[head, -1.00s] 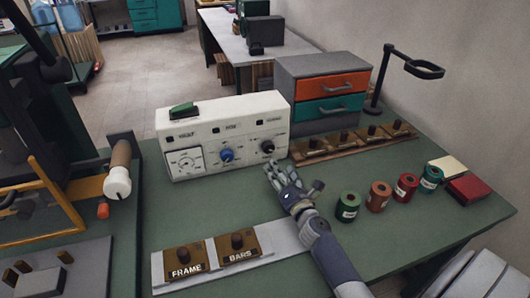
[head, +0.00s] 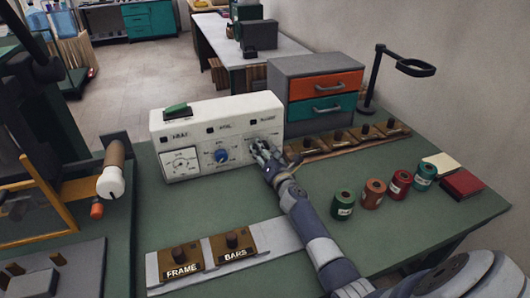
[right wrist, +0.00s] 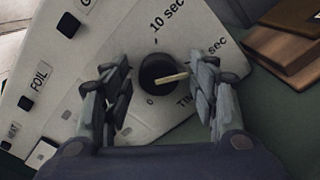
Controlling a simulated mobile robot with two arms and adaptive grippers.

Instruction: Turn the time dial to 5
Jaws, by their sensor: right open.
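The white control box (head: 215,112) stands on the green bench. The time dial is a black knob (right wrist: 160,73) with a cream pointer in the right wrist view. The pointer aims to the right in that view, towards one finger group. "10 sec" is printed above the knob, "0" at its lower left, and a partly covered "sec" to the right. My right gripper (right wrist: 161,95) is open, with fingers on either side of the knob; I cannot tell if they touch it. In the head view my right gripper (head: 263,150) largely hides the dial. My left gripper is not in view.
A blue knob (head: 221,155) and a gauge (head: 182,163) are left of the dial. A wooden strip with brown blocks (head: 340,142) lies to the right. Several spools (head: 373,193) stand on the bench. FRAME (head: 181,258) and BARS (head: 232,243) blocks sit in front.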

